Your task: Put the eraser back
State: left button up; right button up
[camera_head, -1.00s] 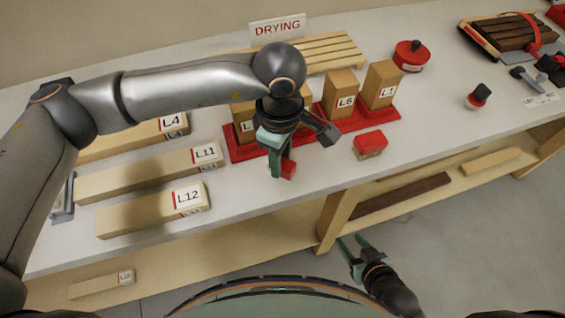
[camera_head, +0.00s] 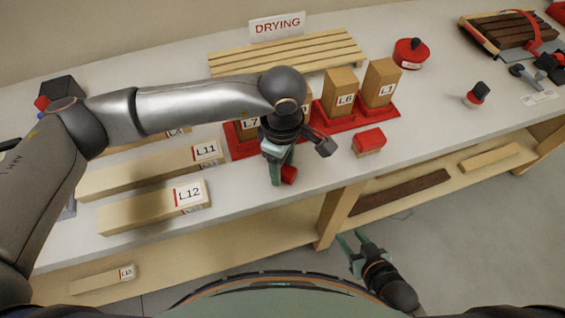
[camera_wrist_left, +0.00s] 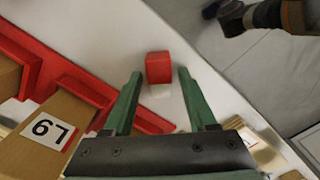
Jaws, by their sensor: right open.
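A small red block with a pale lower part, seemingly the eraser (camera_head: 289,175), is on the bench in front of the red tray. It also shows in the left wrist view (camera_wrist_left: 158,68), between my left fingertips with a gap on each side. My left gripper (camera_head: 278,180) points down over it, open, and partly hides it in the head view. A second red block with a pale wooden base (camera_head: 369,140) stands to the right on the bench. My right gripper (camera_head: 352,243) is open and empty, in front of the bench.
A red tray (camera_head: 345,126) holds several upright labelled wooden blocks close behind my left gripper. Labelled beams L11 (camera_head: 140,176) and L12 (camera_head: 145,208) lie left. A slatted rack (camera_head: 300,52), a round red item (camera_head: 410,54) and a stamp-like item (camera_head: 478,95) stand farther back or right.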

aim_at(282, 168)
pick_arm(q)
jog(key=shift+o, duration=0.2)
jog(key=shift+r+p, duration=0.3)
notch_tip(282, 168, up, 12)
jog(key=b, duration=0.2)
jog(key=shift+f, duration=0.15)
